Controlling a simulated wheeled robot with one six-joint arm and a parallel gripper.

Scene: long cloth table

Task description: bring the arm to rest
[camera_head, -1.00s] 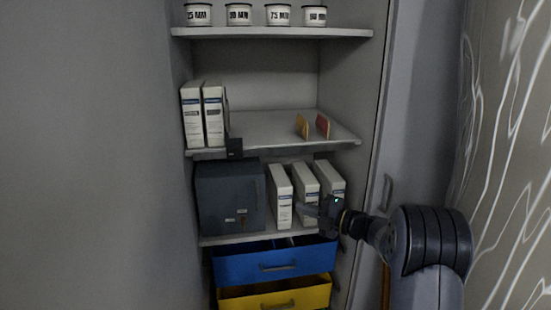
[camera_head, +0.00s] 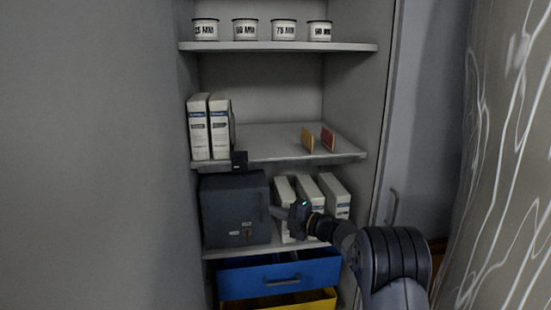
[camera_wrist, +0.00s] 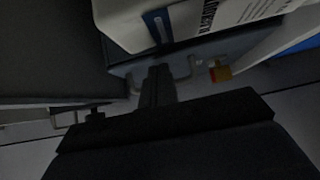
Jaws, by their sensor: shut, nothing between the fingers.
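My gripper (camera_head: 279,212) is at the lower shelf in the head view, in front of the white binders (camera_head: 285,194) and close to the right side of the dark grey box (camera_head: 234,208). Its fingers are shut with nothing between them. In the wrist view the closed fingers (camera_wrist: 158,84) point toward a white binder (camera_wrist: 190,20) with a blue label. I cannot tell whether the fingertips touch the box. My arm reaches in from the lower right and covers part of the binders.
Above are a shelf (camera_head: 270,140) with two white binders (camera_head: 210,127) and two small upright pieces (camera_head: 317,139), and a top shelf with several labelled pots (camera_head: 245,30). Below are a blue drawer (camera_head: 262,279) and a yellow drawer (camera_head: 310,302). A patterned curtain-like surface (camera_head: 505,150) is at right.

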